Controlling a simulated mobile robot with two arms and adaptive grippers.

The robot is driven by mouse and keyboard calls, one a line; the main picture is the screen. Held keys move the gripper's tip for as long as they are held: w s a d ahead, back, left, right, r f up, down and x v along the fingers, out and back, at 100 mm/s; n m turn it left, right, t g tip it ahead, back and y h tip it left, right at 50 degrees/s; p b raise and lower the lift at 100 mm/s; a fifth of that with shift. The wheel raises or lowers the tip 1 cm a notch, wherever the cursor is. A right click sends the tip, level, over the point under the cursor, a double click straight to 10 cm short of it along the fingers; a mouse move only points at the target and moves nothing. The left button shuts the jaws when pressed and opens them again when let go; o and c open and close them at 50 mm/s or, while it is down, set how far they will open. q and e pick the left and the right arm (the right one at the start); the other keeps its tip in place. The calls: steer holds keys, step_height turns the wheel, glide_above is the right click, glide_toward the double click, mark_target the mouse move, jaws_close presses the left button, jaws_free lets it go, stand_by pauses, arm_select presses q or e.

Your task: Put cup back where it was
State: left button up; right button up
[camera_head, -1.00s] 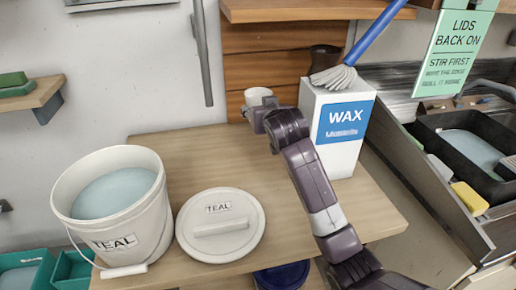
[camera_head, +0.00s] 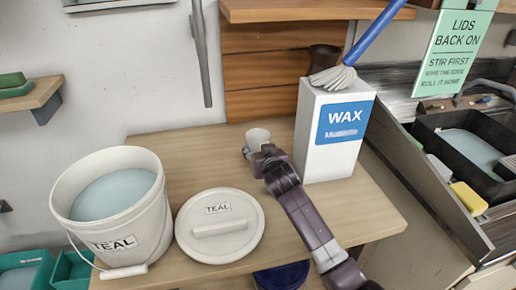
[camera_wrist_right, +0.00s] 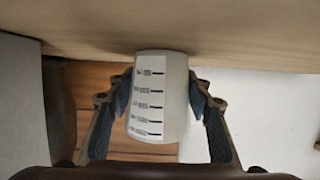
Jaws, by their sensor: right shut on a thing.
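A small white cup (camera_head: 257,136) shows in the head view over the back middle of the wooden table, left of the WAX box. In the right wrist view the cup (camera_wrist_right: 160,95) bears a white label with short dark lines. My right gripper (camera_head: 257,150) is shut on the cup, with one finger on each side of it (camera_wrist_right: 160,100). The cup's end meets the table surface in the wrist view, but I cannot tell whether it touches. My left gripper is not in view.
The TEAL bucket (camera_head: 145,215) stands at the table's left, with its lid (camera_head: 240,240) lying beside it. The white WAX box (camera_head: 310,155) with a brush on top stands close right of my gripper. The table (camera_head: 185,150) is bare behind the lid.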

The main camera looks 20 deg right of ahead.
steer(key=o, duration=1.4)
steer(key=shift+f, duration=0.1)
steer(key=shift+o, duration=0.2)
steer(key=v, duration=1.2)
steer(key=shift+a, duration=0.1)
